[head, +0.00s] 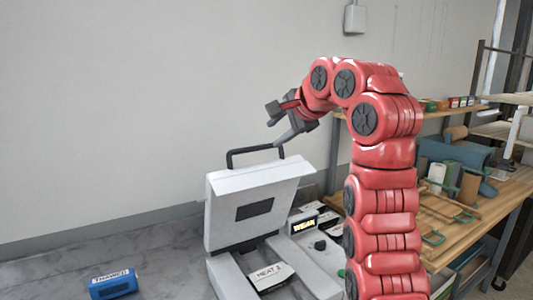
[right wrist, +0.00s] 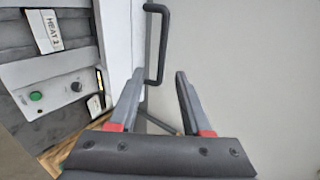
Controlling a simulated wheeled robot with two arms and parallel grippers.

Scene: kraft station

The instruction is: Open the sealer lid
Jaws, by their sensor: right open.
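The sealer (head: 320,262) is a white machine on the grey marbled counter. Its white lid (head: 225,212) stands raised, tilted up from the base, with a dark rectangular panel on its face. A black bar handle (head: 252,149) rises from the lid's top edge; it also shows in the right wrist view (right wrist: 163,45). My right gripper (head: 274,124) is open and empty, above and near the right end of the handle. In the right wrist view the open fingers (right wrist: 159,76) point toward the handle; contact cannot be told. My left gripper is out of view.
A white "HEAT 2" packet (head: 268,277) lies on the sealer base. A blue labelled packet (head: 113,284) lies on the counter at left. A wooden bench (head: 480,205) with a blue roll and green-edged items stands at right. The counter between blue packet and sealer is clear.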

